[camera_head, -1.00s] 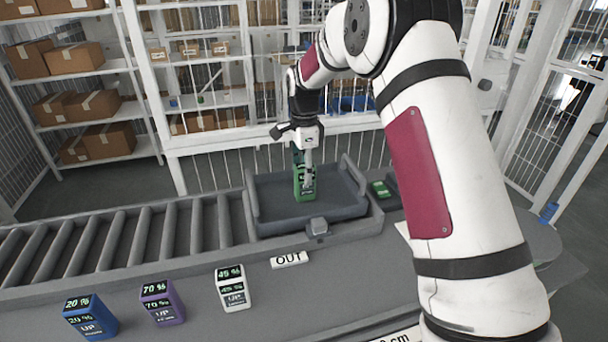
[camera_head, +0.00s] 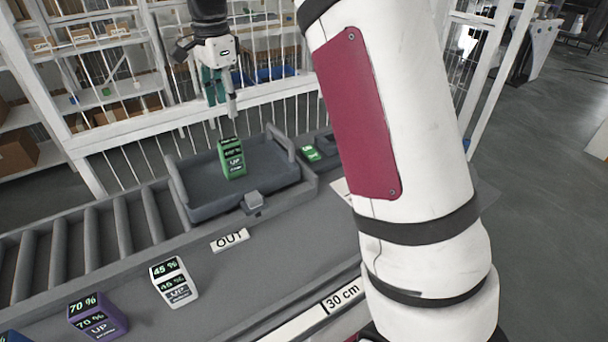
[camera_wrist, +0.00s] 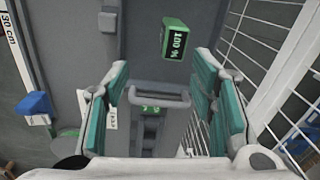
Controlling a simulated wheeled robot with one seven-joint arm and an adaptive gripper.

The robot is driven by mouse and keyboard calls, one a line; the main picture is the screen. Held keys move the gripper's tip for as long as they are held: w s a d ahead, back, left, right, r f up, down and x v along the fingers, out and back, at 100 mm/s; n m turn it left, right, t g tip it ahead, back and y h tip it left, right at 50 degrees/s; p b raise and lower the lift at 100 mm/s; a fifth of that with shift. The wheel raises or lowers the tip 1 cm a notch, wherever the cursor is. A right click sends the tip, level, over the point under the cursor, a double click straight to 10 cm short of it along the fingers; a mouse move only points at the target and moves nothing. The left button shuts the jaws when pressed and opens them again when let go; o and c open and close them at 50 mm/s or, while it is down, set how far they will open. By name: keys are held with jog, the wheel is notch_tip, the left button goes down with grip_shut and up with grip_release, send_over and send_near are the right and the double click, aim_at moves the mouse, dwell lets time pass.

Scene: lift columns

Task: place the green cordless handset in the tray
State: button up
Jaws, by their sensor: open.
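In the wrist view the handset (camera_wrist: 174,40) shows at the top, beyond the fingers, with a "100 %" display. The open teal-padded fingers of my gripper (camera_wrist: 158,100) have only the view of the tray end between them.
A green-lit device (camera_head: 311,153) sits right of the tray. A white handset (camera_head: 174,281) and a purple handset (camera_head: 97,315) stand on the counter in front. An "OUT" label (camera_head: 229,240) lies before the tray. Rollers (camera_head: 95,240) run left, with a white fence (camera_head: 190,135) behind.

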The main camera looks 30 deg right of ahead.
jog(key=s+r+n+t, duration=0.1)
jog(key=s+r+n, duration=0.3)
jog(key=s, duration=0.6)
jog(key=s+r+n+t, duration=0.1)
jog(key=s+r+n, duration=0.35)
jog(key=s, duration=0.55)
jog(key=s+f+n+t, duration=0.1)
jog(key=s+f+n, duration=0.2)
jog(key=s, duration=0.5)
jog(key=s+f+n+t, duration=0.1)
jog(key=s+f+n, duration=0.2)
jog(key=s+n, duration=0.2)
jog(key=s, duration=0.3)
jog(key=shift+f, duration=0.35)
